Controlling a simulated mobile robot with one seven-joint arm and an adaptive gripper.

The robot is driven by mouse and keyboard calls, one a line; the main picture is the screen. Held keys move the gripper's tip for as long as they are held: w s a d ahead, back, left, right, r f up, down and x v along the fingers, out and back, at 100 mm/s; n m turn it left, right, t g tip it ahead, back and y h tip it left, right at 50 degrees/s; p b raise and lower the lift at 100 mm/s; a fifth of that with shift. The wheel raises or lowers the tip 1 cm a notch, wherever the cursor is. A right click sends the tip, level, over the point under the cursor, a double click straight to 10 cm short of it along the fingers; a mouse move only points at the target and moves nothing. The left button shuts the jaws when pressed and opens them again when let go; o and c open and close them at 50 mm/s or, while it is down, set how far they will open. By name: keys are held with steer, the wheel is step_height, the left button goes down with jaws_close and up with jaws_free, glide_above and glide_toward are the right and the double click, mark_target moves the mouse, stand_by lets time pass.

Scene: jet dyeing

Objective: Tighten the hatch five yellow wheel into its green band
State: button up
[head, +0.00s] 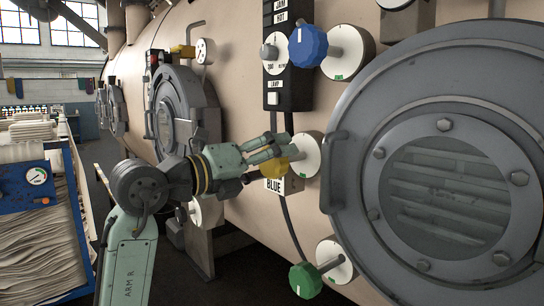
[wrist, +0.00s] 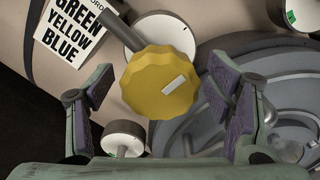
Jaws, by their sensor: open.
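The yellow wheel (wrist: 158,90) has a scalloped rim and a white pointer bar on its face. It stands on a grey stem in front of a round white dial plate (wrist: 146,27) with a small dark mark. In the head view the yellow wheel (head: 276,168) is partly hidden by my gripper, and its dial plate (head: 308,155) shows a green band at the lower edge. My gripper (head: 272,147) is open, its fingers on either side of the wheel. In the wrist view both pads stand apart from the rim, with gaps on each side.
A blue wheel (head: 308,46) is above and a green wheel (head: 305,280) below, each with its own dial plate. The large round hatch (head: 345,220) with a handle is close on the right. A card (wrist: 72,32) reads GREEN, YELLOW, BLUE. A cable hangs nearby.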

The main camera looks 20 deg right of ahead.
steer(key=shift+d, duration=0.2)
steer(key=shift+c, duration=0.2)
steer(key=c, duration=1.1)
